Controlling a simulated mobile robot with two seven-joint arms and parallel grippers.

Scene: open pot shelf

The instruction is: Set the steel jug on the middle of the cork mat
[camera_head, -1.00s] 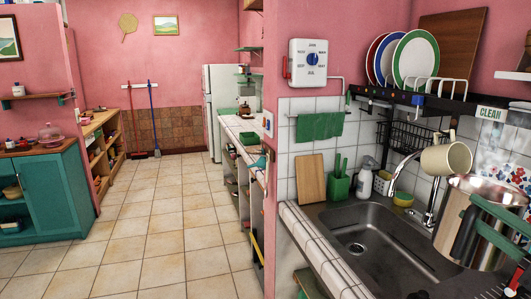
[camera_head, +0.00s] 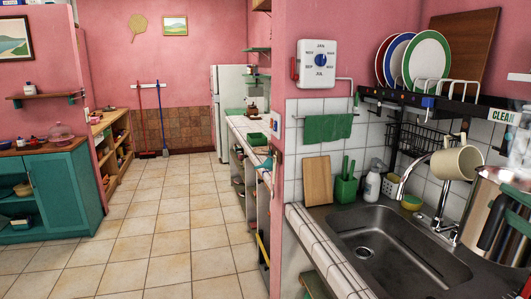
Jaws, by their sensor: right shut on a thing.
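The steel jug (camera_head: 485,197) is a shiny metal cylinder at the right edge of the head view, partly cut off by the frame. My right gripper (camera_head: 498,228), with dark fingers and green parts, is shut on it and holds it up in front of the sink's right side. The gripper covers part of the jug, and its exact grip point is hard to see. No cork mat can be made out in this view. My left gripper is not in view.
A steel sink (camera_head: 385,245) with a tall tap (camera_head: 408,175) lies just left of the jug. A cream mug (camera_head: 455,162) hangs close above it under the rack (camera_head: 440,103). A pink wall end (camera_head: 280,150) stands left of the sink. The tiled floor (camera_head: 150,220) is clear.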

